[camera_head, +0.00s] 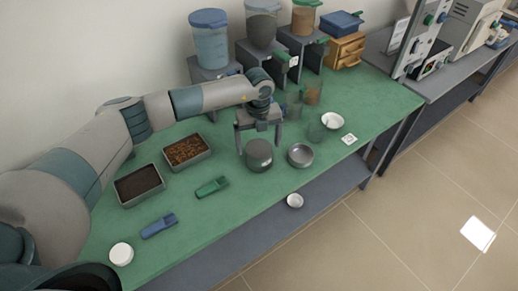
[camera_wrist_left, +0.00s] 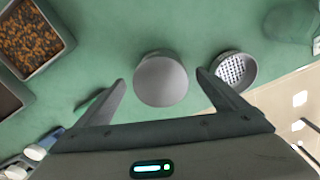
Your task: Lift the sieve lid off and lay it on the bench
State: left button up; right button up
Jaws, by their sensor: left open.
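A dark grey round can with a flat lid (camera_head: 259,146) on top stands upright on the green bench (camera_head: 218,213). In the left wrist view the lid (camera_wrist_left: 161,81) is a plain grey disc that hides most of the can below it. My left gripper (camera_head: 258,149) is open, with its fingers pointing down on either side of the can. In the left wrist view my gripper (camera_wrist_left: 161,78) has the lid between its fingertips, with a gap on each side. A round metal sieve (camera_wrist_left: 235,70) with a mesh bottom stands to the right of the can.
Two trays of granules (camera_head: 187,151), a green scoop (camera_head: 211,187), a blue scoop (camera_head: 158,226) and a white round piece (camera_head: 121,254) lie to the left. Clear beakers (camera_head: 316,132) and a white bowl (camera_head: 332,121) stand behind right. Bare bench lies in front of the can.

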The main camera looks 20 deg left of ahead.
aim_at(259, 146)
pick_arm(q)
jog(key=c, duration=1.1)
jog(key=shift+c, duration=0.2)
jog(key=shift+r, duration=0.15)
jog(key=shift+r+b, duration=0.6)
notch_tip(259, 146, up, 2)
jog(key=shift+w+r+b, duration=0.1)
jog(key=shift+r+b, duration=0.05)
jog(key=shift+b, duration=0.55)
jog(key=s+d+r+b, duration=0.4)
jog(key=d+r, duration=0.3)
jog(key=d, duration=0.3)
jog(key=shift+s+d+r, duration=0.15)
jog(key=shift+s+d, duration=0.2)
jog(key=shift+s, duration=0.05)
